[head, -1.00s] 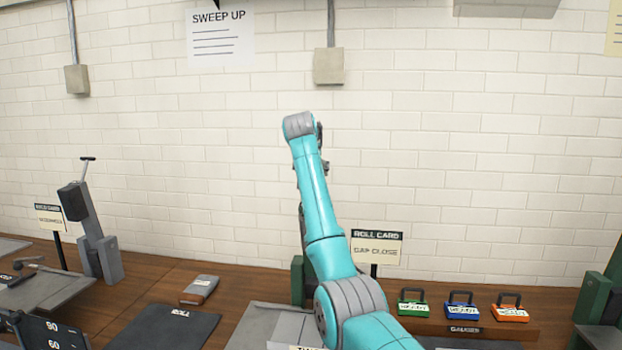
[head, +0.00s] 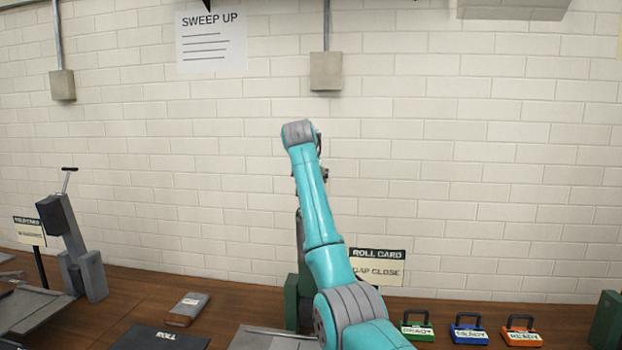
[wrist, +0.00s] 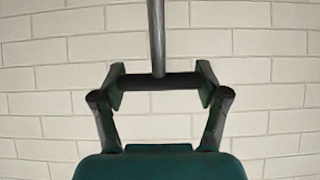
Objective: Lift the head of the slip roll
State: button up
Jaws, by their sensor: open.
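In the wrist view my gripper (wrist: 162,88) is open, its two dark green fingers spread. A dark crossbar (wrist: 160,82) at the end of a grey rod (wrist: 157,35) shows across the gap between the fingers; I cannot tell whether they touch it. In the head view my teal arm reaches up, and its wrist covers most of the gripper. The slip roll is mostly hidden behind my arm; a green upright (head: 291,302) shows left of the arm. A "ROLL CARD / GAP CLOSE" sign (head: 377,267) stands just right of it.
Three padlock-like blocks, green (head: 417,330), blue (head: 468,332) and orange (head: 522,335), stand on the wooden bench at right. Another green upright (head: 607,322) is at the right edge. A grey machine with a T-handle (head: 70,240) and a small book (head: 188,308) are at left.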

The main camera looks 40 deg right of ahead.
jog(key=o, duration=0.3)
jog(key=shift+d+f, duration=0.1)
jog(key=v, duration=1.2)
dwell(0.4)
